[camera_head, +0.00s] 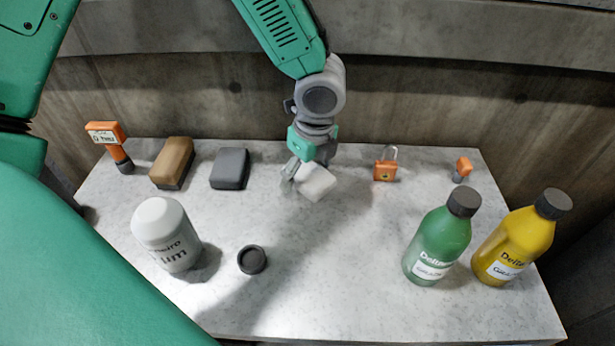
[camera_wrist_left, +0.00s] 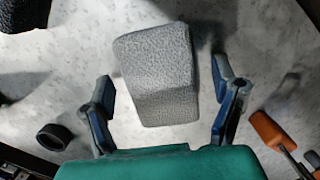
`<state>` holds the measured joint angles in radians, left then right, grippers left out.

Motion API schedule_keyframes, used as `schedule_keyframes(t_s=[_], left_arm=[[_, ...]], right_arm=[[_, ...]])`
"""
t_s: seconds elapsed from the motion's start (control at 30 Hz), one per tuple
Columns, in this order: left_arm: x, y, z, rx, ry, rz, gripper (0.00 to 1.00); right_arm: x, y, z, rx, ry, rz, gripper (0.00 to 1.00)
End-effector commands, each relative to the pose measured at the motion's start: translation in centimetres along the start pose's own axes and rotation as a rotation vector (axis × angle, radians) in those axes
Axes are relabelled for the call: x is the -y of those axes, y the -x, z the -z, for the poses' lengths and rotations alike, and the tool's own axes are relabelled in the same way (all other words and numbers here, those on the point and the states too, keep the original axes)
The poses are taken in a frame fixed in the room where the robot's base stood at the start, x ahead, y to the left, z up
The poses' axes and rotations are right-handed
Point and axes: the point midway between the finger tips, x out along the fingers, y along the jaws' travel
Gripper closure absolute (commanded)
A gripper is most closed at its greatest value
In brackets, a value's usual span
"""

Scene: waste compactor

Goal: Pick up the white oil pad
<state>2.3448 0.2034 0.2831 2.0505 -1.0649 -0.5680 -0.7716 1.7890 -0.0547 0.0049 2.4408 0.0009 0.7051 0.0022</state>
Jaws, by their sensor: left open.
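The white oil pad (camera_head: 318,183) is a small pale block near the middle of the table, below my left gripper (camera_head: 303,173). In the left wrist view the pad (camera_wrist_left: 160,72) looks light grey and textured, and it lies between the two fingers of my left gripper (camera_wrist_left: 165,110). The fingers are spread, with a gap on each side of the pad. Whether the pad rests fully on the table is hard to tell. My right gripper does not show in either view.
A brown block (camera_head: 172,160) and a dark grey block (camera_head: 230,168) lie to the left. An orange padlock (camera_head: 385,171) lies to the right. A white bottle (camera_head: 167,236), a black cap (camera_head: 252,260), a green bottle (camera_head: 440,240) and a yellow bottle (camera_head: 515,245) stand nearer. The front middle is clear.

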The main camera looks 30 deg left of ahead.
Motion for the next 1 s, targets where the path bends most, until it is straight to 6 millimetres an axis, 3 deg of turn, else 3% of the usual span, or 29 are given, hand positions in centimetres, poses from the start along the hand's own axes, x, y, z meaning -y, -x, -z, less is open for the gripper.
schedule_keyframes(t_s=[0.07,0.2,0.67,1.0], left_arm=[[0.0,0.1,0.1,0.001,-0.001,0.000,0.23],[0.1,0.1,0.1,0.001,-0.001,0.000,0.73],[-0.2,0.7,0.1,0.000,0.000,0.000,0.74],[-0.2,5.8,-0.6,0.000,0.001,0.003,0.74]], right_arm=[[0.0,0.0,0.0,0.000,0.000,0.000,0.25],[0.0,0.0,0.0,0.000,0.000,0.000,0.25],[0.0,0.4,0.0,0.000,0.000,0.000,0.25],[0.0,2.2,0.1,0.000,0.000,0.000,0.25]])
